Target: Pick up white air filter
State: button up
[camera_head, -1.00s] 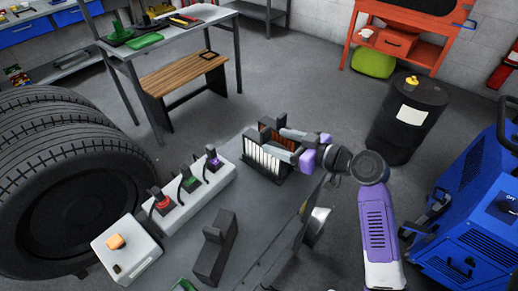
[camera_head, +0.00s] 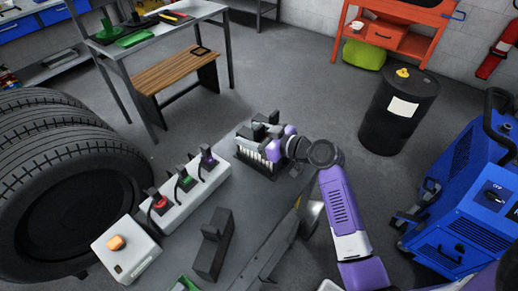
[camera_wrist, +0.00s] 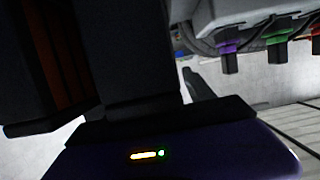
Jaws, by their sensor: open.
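The white air filter (camera_head: 262,152) shows as a row of pale pleats in a dark rack (camera_head: 244,160) on the grey bench. My gripper (camera_head: 264,130) is open, right at the top of the rack and very near the filter. It hides much of the rack, and I cannot tell whether it touches the filter. In the wrist view, dark shapes fill the left, with brown-orange strips (camera_wrist: 62,55) beside them. The white filter cannot be made out there.
A white block with red, green and purple switches (camera_head: 185,195) stands left of the rack. A dark bracket (camera_head: 212,245) and a white box with an orange button (camera_head: 116,243) are nearer. Tyres (camera_head: 65,190) stand at left, a black drum (camera_head: 398,112) at right.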

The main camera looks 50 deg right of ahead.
grip_shut()
dwell(1.3)
